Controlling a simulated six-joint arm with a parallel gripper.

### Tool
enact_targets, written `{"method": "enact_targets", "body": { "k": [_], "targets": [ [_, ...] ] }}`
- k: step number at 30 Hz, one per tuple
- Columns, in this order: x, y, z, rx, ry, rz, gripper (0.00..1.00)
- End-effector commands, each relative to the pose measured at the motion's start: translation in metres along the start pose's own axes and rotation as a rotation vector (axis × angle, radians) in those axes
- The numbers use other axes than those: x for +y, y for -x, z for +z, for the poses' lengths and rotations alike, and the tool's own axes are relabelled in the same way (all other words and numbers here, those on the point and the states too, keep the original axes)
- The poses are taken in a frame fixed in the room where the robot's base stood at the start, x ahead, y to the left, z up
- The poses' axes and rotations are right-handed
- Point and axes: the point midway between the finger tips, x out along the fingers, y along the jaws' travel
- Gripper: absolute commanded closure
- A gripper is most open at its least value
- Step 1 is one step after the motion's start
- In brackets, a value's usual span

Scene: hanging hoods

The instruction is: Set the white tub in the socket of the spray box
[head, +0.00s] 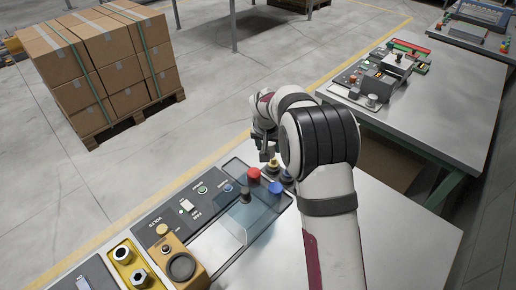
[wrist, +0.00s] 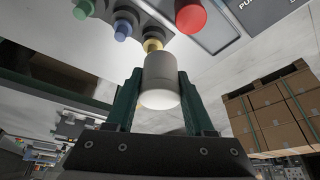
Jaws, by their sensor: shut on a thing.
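The white tub (wrist: 160,80) is a short pale cylinder. My gripper (wrist: 160,74) is shut on it, with one dark green finger on each side. In the head view my gripper (head: 268,148) hangs above the back of the near bench's panel, and the tub cannot be made out there. A clear box (head: 236,218) with a dark knob stands on the panel, to the left of and nearer than my gripper. I cannot tell for sure whether it is the spray box. A tan block with a dark round opening (head: 181,267) stands at the front left.
Red (head: 253,174) and blue (head: 275,188) knobs stand beside the clear box, near my gripper. A yellow knob (wrist: 152,45) shows just beyond the tub. The near bench's right side (head: 405,235) is bare. A second bench with devices (head: 435,115) stands at the right; stacked cartons (head: 100,65) stand back left.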

Motion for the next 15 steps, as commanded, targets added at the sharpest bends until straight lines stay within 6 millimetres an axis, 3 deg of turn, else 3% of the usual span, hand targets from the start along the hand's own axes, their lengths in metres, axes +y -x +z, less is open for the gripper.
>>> {"method": "enact_targets", "body": {
  "k": [5, 8, 11, 15],
  "targets": [
    [-0.044, 0.033, 0.030, 0.002, 0.098, -0.042, 1.00],
    [-0.075, 0.059, 0.061, 0.001, 0.178, -0.076, 1.00],
    [-0.106, 0.090, 0.102, 0.001, 0.275, -0.117, 1.00],
    [-0.137, 0.139, 0.176, 0.000, 0.435, -0.186, 1.00]
  ]
}}
